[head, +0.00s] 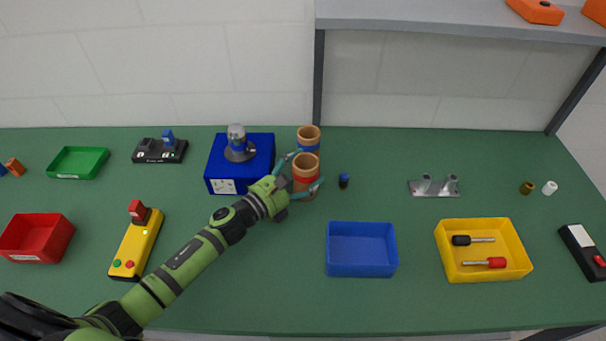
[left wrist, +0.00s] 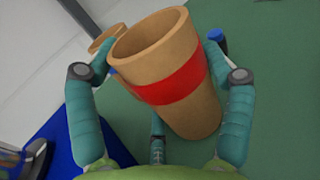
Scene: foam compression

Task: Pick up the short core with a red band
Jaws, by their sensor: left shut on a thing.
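The core with a red band (head: 305,174) is a tan hollow tube standing near the back middle of the green table. In the left wrist view the red-banded core (left wrist: 170,80) fills the middle, between the fingers. My left gripper (head: 305,178) is shut on it, one finger on each side. In the left wrist view the left gripper's fingers (left wrist: 160,85) flank the tube. A second tan core with a blue band (head: 308,138) stands just behind it. I cannot tell whether the red-banded core touches the table. My right gripper is not in view.
A blue box device (head: 215,175) with a metal knob stands left of the cores. A small dark blue-topped cylinder (head: 344,181) is close on the right. An empty blue tray (head: 361,270) and a yellow tray (head: 449,266) with two tools lie in front right.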

